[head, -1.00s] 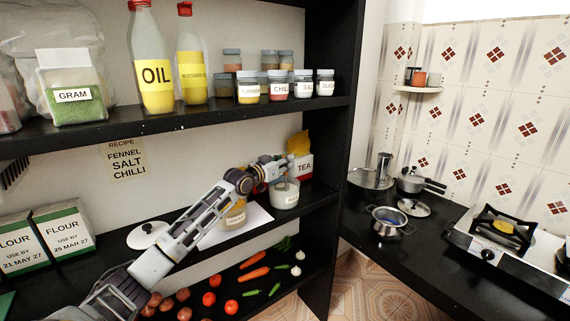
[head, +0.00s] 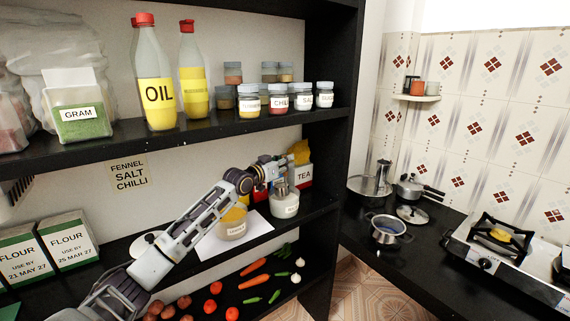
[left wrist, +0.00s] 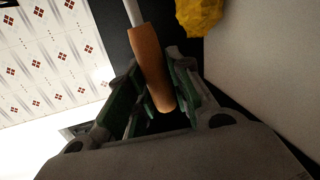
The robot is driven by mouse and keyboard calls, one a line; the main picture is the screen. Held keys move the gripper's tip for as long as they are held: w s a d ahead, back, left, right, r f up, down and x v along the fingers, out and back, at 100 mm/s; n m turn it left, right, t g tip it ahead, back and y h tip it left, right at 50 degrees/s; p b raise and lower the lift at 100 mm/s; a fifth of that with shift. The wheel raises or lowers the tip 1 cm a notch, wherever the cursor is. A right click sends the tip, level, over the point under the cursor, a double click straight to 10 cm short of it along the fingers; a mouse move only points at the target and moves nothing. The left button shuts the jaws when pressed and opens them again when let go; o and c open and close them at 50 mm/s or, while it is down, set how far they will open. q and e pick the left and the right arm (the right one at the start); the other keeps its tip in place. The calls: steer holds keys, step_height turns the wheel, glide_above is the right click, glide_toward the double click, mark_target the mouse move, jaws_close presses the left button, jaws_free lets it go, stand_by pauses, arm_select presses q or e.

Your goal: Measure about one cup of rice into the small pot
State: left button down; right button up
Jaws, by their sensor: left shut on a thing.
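My left gripper (head: 288,160) is over the middle shelf. In the left wrist view it (left wrist: 155,95) is shut on an orange-brown handle (left wrist: 150,60) with a pale shaft; the tool's far end is out of that view. A glass jar with pale contents (head: 285,206) stands just below the gripper in the head view, with a small grey metal piece at its mouth; its label is too small to read. The small pot (head: 388,230), open with two side handles, stands on the black counter at the right. My right gripper is not in view.
A labelled jar with yellow contents (head: 232,225) stands on white paper behind my arm. A red TEA box (head: 304,176) is right of the gripper. A lid (head: 412,215), pressure cooker (head: 415,188) and stove (head: 500,250) are on the counter. The shelf's black upright (head: 328,150) separates shelf and counter.

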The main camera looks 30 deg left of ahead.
mark_target(285, 155)
arm_select(q)
steer(key=shift+r+p, duration=0.3)
steer(key=shift+r, duration=0.3)
steer(key=shift+r+p, duration=0.3)
steer(key=shift+r, duration=0.1)
steer(key=shift+r+p, duration=1.3)
steer(key=shift+r, duration=0.4)
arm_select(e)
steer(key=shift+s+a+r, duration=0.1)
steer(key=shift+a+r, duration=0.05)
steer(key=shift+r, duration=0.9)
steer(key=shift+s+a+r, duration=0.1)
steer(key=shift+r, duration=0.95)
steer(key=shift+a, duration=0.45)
arm_select(q)
steer(key=shift+f, duration=0.15)
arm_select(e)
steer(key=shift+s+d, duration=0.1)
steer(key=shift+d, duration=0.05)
